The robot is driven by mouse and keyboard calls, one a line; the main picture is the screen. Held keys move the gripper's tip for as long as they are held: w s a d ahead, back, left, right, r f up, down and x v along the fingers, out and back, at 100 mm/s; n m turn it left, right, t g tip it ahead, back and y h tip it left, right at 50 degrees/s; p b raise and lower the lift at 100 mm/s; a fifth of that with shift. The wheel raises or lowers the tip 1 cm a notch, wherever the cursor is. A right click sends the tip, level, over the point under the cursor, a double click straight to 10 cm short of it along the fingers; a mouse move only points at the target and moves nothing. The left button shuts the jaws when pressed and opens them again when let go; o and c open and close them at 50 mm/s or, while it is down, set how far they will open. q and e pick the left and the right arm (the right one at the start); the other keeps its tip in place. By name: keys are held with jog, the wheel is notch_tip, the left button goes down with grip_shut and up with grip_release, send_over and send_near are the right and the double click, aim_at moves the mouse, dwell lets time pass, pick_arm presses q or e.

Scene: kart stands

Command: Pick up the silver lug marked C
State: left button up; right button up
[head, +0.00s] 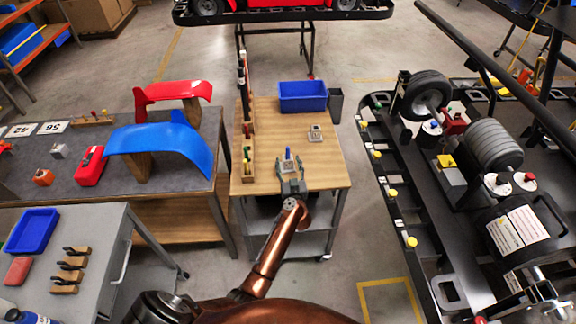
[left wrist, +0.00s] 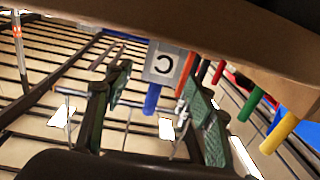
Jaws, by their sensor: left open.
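The silver lug marked C (left wrist: 165,63) shows its letter upside down in the left wrist view, on a pale square face with a blue peg (left wrist: 152,97) beside it. In the head view a blue upright piece (head: 288,154) shows just beyond my left gripper (head: 291,182), over the wooden table (head: 325,172). My left gripper also shows in the left wrist view (left wrist: 155,85). It is open, with one finger on each side of the lug's face; contact cannot be told. My right gripper is not in view.
A blue bin (head: 302,97) is at the back. A rack with coloured handles (head: 247,150) lines the left edge. The table's right front is clear.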

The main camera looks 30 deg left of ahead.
pick_arm(q)
jog(key=x, duration=0.3)
jog(key=shift+d+f+b, duration=0.1)
jog(key=shift+f+b, duration=0.1)
jog(key=shift+b, duration=0.1)
jog(key=shift+r, duration=0.1)
jog(key=shift+c, duration=0.4)
grip_shut()
